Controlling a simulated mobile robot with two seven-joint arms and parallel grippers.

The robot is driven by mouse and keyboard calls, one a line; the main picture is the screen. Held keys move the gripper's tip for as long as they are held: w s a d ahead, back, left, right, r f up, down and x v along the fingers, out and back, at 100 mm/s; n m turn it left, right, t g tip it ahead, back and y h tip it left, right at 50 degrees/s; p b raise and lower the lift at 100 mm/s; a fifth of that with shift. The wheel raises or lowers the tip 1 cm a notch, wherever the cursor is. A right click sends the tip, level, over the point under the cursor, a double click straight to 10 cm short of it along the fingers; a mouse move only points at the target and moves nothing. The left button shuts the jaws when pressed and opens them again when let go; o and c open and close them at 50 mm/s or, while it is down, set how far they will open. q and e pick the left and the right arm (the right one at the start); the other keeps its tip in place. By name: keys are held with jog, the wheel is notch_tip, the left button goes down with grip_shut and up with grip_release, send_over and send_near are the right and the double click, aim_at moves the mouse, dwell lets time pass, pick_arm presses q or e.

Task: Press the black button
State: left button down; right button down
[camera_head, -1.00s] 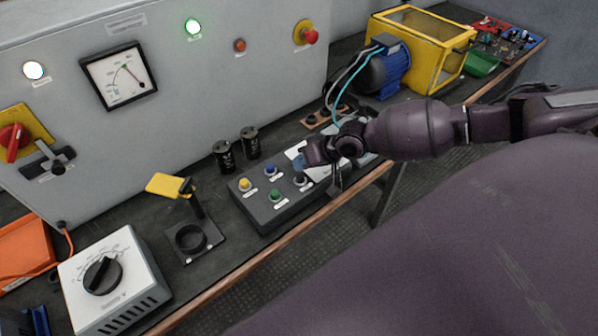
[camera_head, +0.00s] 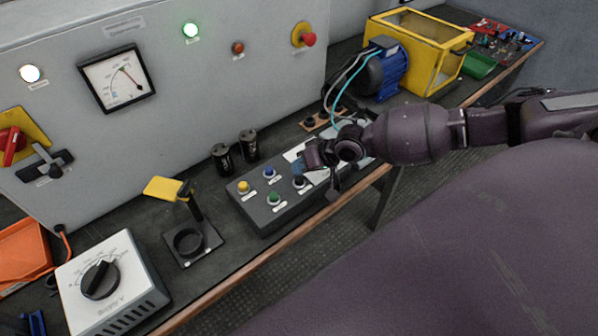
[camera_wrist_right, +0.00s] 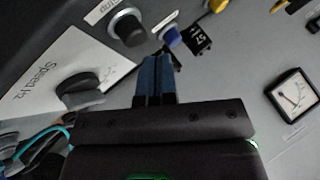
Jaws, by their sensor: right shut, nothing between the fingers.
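The black button (camera_head: 299,182) is on the right part of the dark control box (camera_head: 262,220), in the row with the green button (camera_head: 273,198). In the right wrist view the black button (camera_wrist_right: 127,26) is round with a grey collar, beside a white label. My right gripper (camera_head: 298,170) is shut and empty, its blue fingers just above and behind the black button in the head view. In the right wrist view the blue fingertips (camera_wrist_right: 158,60) point toward the buttons, with the black button ahead and to their left. I cannot tell whether they touch it. My left gripper is not in view.
A blue button (camera_head: 269,173) and a yellow button (camera_head: 244,187) are close by on the box. A black knob (camera_wrist_right: 80,92) sits beside the fingers on a white plate. Two black capacitors (camera_head: 249,144) stand behind the box. The bench edge runs in front.

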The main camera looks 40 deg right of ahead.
aim_at(299, 181)
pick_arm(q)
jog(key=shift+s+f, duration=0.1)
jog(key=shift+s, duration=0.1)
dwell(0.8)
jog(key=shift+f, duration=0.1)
pick_arm(e)
jog(key=shift+f, duration=0.4)
pick_arm(q)
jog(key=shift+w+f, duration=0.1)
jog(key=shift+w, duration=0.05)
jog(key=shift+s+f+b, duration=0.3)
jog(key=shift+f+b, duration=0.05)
jog(key=shift+b, duration=0.05)
pick_arm(e)
jog(key=shift+f, duration=0.35)
pick_arm(q)
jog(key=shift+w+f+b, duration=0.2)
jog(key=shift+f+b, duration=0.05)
jog(key=shift+b, duration=0.05)
pick_arm(e)
jog(key=shift+f, duration=0.55)
dwell(0.3)
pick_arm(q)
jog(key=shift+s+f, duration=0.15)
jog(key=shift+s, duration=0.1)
